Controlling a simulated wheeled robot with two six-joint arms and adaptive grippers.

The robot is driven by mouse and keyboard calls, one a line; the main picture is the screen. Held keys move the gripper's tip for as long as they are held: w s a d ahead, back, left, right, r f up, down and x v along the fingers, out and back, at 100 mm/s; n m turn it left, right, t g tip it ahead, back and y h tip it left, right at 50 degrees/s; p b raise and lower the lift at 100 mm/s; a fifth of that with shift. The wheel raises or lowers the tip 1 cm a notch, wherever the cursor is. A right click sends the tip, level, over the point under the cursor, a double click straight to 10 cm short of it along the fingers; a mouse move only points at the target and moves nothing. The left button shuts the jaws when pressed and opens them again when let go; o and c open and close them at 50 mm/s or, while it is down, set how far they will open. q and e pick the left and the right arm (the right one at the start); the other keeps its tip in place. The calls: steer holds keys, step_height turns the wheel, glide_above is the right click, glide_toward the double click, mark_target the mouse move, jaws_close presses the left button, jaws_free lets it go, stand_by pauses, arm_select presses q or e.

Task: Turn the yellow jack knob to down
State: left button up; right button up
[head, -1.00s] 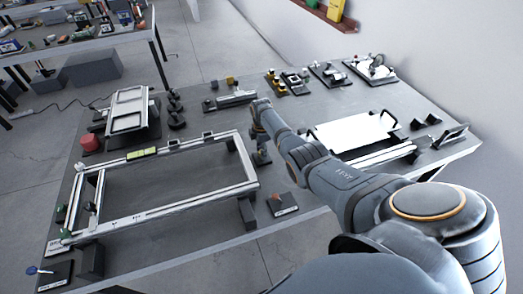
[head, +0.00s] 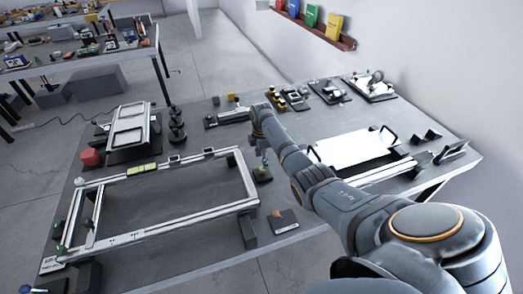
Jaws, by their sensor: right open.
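A small dark stand (head: 262,176) with a small yellowish and blue upright part sits just right of the aluminium frame. I cannot tell for sure that this upright part is the yellow jack knob. My right arm comes in from the lower right and reaches over the table. My right gripper (head: 262,142) is at its far end, near and above the stand. It is open, but its fingers are small and hard to make out. I cannot see whether it touches anything. My left gripper is not in view.
The aluminium frame (head: 122,238) fills the table's left front. A white panel (head: 352,146) with black handles lies to the right of my arm. A small block with an orange top (head: 283,221) sits at the front edge.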

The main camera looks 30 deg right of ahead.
step_height(320, 180, up, 7)
steer(key=shift+s+f, duration=0.1)
steer(key=shift+f, duration=0.1)
stand_by(0.5)
